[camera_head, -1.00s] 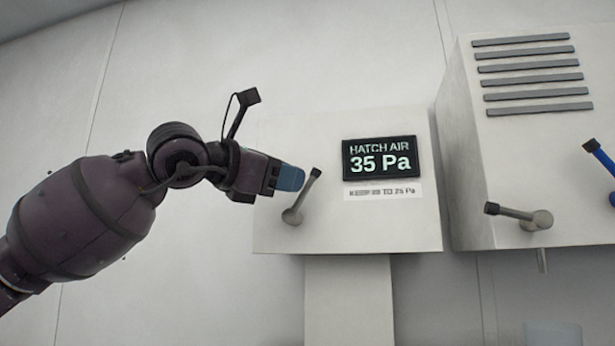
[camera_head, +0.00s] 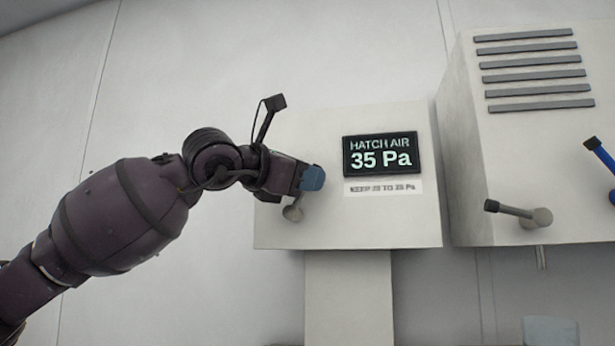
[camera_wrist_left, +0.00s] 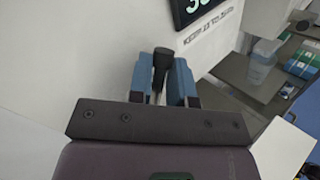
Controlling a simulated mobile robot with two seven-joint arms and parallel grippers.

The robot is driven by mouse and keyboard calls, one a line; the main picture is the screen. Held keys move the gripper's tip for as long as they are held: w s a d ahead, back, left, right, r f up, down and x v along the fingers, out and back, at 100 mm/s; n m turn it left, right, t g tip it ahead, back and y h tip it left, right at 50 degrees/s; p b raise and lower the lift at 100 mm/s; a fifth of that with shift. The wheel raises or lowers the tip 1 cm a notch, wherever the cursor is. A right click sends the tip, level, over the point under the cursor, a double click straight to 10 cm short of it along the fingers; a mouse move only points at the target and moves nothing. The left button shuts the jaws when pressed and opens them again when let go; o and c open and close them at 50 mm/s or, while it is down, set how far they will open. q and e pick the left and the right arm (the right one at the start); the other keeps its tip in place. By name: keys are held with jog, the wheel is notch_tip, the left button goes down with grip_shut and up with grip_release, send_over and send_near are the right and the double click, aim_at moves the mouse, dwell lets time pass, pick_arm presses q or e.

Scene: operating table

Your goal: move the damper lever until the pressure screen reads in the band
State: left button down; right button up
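The pressure screen (camera_head: 380,155) on the white wall box reads HATCH AIR 35 Pa. The label (camera_head: 383,187) under it says KEEP and a range in Pa, with its figures too blurred to read surely. The damper lever (camera_head: 293,212) is at the box's lower left; my left gripper (camera_head: 312,178) hides its upper part. In the left wrist view the lever's dark knob (camera_wrist_left: 161,62) stands between the two blue fingertips (camera_wrist_left: 160,82). The fingers are apart, with the thin stem between them and no clear grip. My right gripper is not in view.
To the right, a second white box (camera_head: 530,170) carries vent slats, a grey lever (camera_head: 518,213) and a blue handle (camera_head: 602,155). The left wrist view shows a grey shelf (camera_wrist_left: 240,75) with a clear cup (camera_wrist_left: 262,60). The wall left of the box is bare.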

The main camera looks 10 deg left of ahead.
pick_arm(q)
jog(key=shift+w+a+f+b, duration=0.1)
jog(key=shift+f+b, duration=0.05)
jog(key=shift+b, duration=0.25)
jog(key=b, duration=0.1)
jog(key=n+b, duration=0.1)
jog(key=shift+w+a+f+n+t+h+b, duration=0.1)
jog(key=shift+w+a+n+t+h+b, duration=0.05)
jog(key=shift+a+n+t+h+b, duration=0.2)
jog(key=shift+a+n+t+b, duration=0.35)
jog(key=shift+n+t+b, duration=0.1)
jog(key=shift+n+b, duration=0.1)
jog(key=shift+s+a+r+n+t, duration=0.2)
jog(key=shift+s+r+n+t, duration=0.1)
jog(key=shift+r, duration=0.25)
jog(key=c, duration=1.4)
grip_release()
jog(key=shift+o, duration=0.2)
